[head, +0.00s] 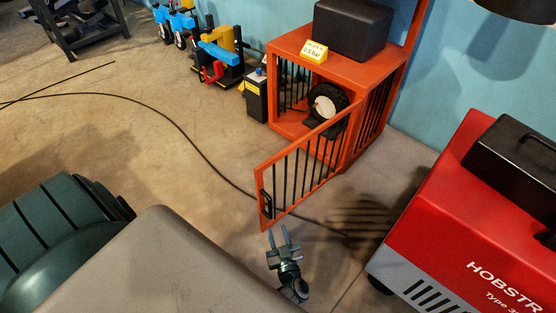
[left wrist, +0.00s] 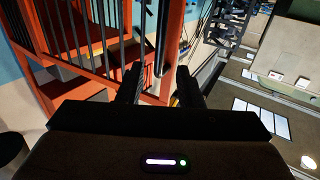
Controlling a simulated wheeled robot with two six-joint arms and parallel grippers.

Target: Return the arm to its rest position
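My left gripper (head: 279,238) is in the lower middle of the head view, just below the free lower corner of the orange barred door (head: 300,172). Its two fingers are apart with nothing seen held between them. In the left wrist view the fingers (left wrist: 160,85) also stand apart, with the orange door frame (left wrist: 162,60) and a grey upright bar showing beyond the gap. I cannot tell whether they touch the door. The door stands swung open from the orange cage (head: 370,75). A black handle (head: 267,204) is on the door's free edge. My right gripper does not show.
A black wheel-like thing with a pale centre (head: 326,110) sits in the cage. A red machine (head: 460,205) stands at right and a dark green ribbed object (head: 60,235) at lower left. A black cable (head: 190,145) crosses the floor. Open floor lies left of the door.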

